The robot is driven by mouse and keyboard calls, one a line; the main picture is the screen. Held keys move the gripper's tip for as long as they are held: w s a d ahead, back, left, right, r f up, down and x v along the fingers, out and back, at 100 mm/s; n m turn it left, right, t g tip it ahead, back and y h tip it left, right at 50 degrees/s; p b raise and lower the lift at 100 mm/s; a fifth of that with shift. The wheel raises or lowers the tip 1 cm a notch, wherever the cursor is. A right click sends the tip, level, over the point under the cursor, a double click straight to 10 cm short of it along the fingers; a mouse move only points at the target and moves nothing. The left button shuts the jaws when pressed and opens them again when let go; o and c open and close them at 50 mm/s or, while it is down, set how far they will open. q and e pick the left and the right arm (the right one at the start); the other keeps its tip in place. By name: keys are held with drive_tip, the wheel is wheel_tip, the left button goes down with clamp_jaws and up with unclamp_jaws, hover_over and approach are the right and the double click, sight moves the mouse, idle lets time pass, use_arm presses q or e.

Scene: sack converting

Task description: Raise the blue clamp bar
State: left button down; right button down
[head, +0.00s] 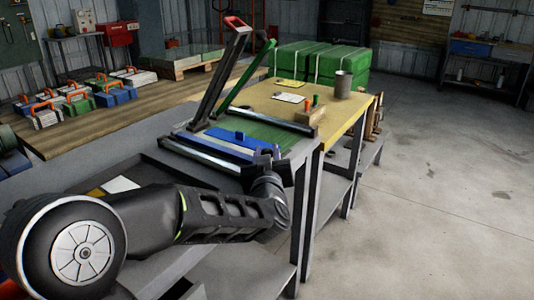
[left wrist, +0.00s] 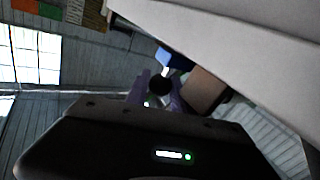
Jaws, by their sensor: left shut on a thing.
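The blue clamp bar (head: 214,147) lies low across the near side of the bench fixture, beside a metallic rail. In the left wrist view, the purple fingers of my left gripper (left wrist: 158,92) are closed around a round black knob (left wrist: 159,84). A blue part (left wrist: 172,60) shows right behind the knob; how the two join is hidden. My right gripper is not in view.
A red-topped lever (head: 234,24) and a green lever (head: 262,50) stand up at the back of the fixture. A metal cup (head: 343,85) stands on the yellow tabletop (head: 340,109). Toolboxes (head: 78,103) with orange handles line the left bench. The floor at right is clear.

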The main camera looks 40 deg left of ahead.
use_arm(q)
drive_tip(key=shift+r, duration=0.1)
idle(0.7)
drive_tip(key=a+r+n+g+h+p, duration=0.1)
drive_tip(key=a+r+p, duration=0.3)
drive_tip(key=r+p, duration=0.4)
drive_tip(key=a+r+n+g+h+p, duration=0.1)
drive_tip(key=a+r+n+h+p, duration=0.1)
drive_tip(key=a+r+p, duration=0.3)
drive_tip(key=a+r+n+h+p, duration=0.1)
drive_tip(key=a+r+n+p, duration=0.2)
drive_tip(key=r+p, duration=0.8)
drive_tip(key=shift+s+a+r+n+g+h+p, duration=0.25)
drive_tip(key=shift+a+p, duration=0.65)
drive_tip(key=shift+p, duration=2)
drive_tip(key=shift+f, duration=0.1)
drive_tip(key=c, duration=1.4)
unclamp_jaws()
drive_tip(key=shift+w, duration=0.1)
